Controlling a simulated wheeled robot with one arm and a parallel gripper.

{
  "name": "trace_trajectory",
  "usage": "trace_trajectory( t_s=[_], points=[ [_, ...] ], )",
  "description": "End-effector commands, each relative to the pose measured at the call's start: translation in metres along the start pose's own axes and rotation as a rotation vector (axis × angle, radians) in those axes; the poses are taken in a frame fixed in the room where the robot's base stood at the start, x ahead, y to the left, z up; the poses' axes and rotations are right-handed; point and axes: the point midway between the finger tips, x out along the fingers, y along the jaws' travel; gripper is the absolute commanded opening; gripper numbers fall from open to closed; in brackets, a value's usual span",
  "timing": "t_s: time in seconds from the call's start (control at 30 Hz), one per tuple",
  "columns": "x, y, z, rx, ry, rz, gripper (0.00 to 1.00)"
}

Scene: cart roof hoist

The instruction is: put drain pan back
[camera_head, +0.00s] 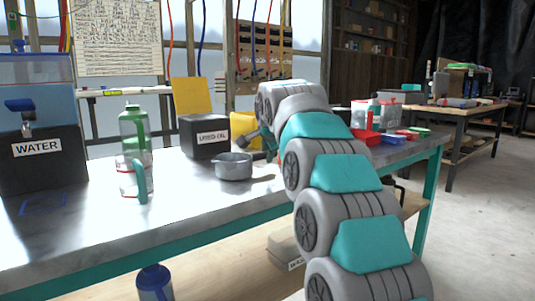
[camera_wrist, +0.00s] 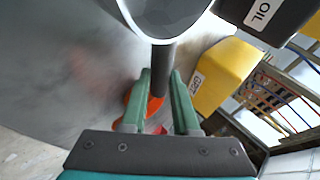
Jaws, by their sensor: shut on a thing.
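The drain pan appears to be a small grey round pan (camera_head: 234,167) at mid-table, in front of the black USED OIL box (camera_head: 205,137). In the wrist view, part of its bowl (camera_wrist: 168,16) shows at the top, with its grey handle (camera_wrist: 161,68) running down between my fingers. My gripper (camera_wrist: 160,86) is shut on that handle. In the head view, my arm reaches over the table from the right, and the fingers are mostly hidden. The pan looks level and empty; I cannot tell whether it touches the table.
A black WATER container (camera_head: 38,160) stands at the far left, with a green-lidded clear jug (camera_head: 135,150) beside it. A yellow container (camera_head: 243,124) is behind the pan. Red bins (camera_head: 365,136) and a blue bin (camera_head: 396,139) sit farther right. The front left tabletop is clear.

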Motion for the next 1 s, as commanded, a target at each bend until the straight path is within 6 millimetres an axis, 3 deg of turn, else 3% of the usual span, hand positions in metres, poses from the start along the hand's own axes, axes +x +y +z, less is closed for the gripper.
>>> trace_trajectory(
  t_s=[0.17,0.2,0.43,0.83,1.0],
  points=[
    [0.003,0.003,0.001,0.000,0.000,0.001,0.00],
    [0.002,0.002,0.001,0.000,0.000,0.001,0.32],
    [0.002,0.002,0.001,0.000,0.000,0.001,0.58],
    [-0.002,0.000,0.000,0.000,0.000,0.001,0.58],
    [-0.022,0.000,-0.001,0.000,0.000,-0.001,0.58]
  ],
)
